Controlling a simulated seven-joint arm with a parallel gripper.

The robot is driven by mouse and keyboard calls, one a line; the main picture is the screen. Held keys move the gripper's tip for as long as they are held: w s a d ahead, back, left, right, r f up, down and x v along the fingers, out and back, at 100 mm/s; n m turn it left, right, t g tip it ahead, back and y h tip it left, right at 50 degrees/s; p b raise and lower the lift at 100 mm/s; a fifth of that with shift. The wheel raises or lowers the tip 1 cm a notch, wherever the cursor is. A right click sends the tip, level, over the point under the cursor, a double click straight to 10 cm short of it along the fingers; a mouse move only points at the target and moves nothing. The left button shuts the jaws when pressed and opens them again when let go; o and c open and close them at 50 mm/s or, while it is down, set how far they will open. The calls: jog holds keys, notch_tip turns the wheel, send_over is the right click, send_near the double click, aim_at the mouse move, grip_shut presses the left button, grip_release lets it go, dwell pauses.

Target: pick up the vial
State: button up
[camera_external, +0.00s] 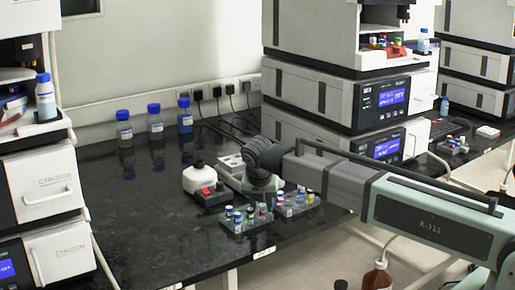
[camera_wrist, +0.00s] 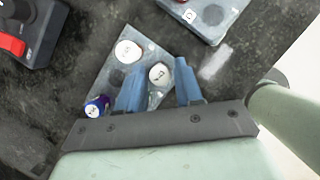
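In the wrist view my gripper (camera_wrist: 159,68) has its two blue fingers apart, pointing down at a grey rack (camera_wrist: 103,78). A vial with a white, marked cap (camera_wrist: 159,75) shows between the fingertips; I cannot tell whether they touch it. A second white-capped vial (camera_wrist: 127,51) stands up and left of it in the rack. A blue-purple vial (camera_wrist: 95,107) is at the rack's lower left. In the external view two small racks with coloured vials (camera_external: 238,216) sit near the bench's front edge, and my wrist is above them, hiding the fingers.
A white device with a red switch (camera_external: 207,187) stands left of my wrist. Another grey block (camera_wrist: 207,12) lies beyond the rack in the wrist view. Blue-capped bottles (camera_external: 155,122) stand at the back. Stacked instruments (camera_external: 335,100) rise behind. The left bench (camera_external: 140,215) is clear.

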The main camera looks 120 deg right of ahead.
jog(key=shift+c, duration=0.4)
grip_shut()
jog(key=shift+r, duration=0.1)
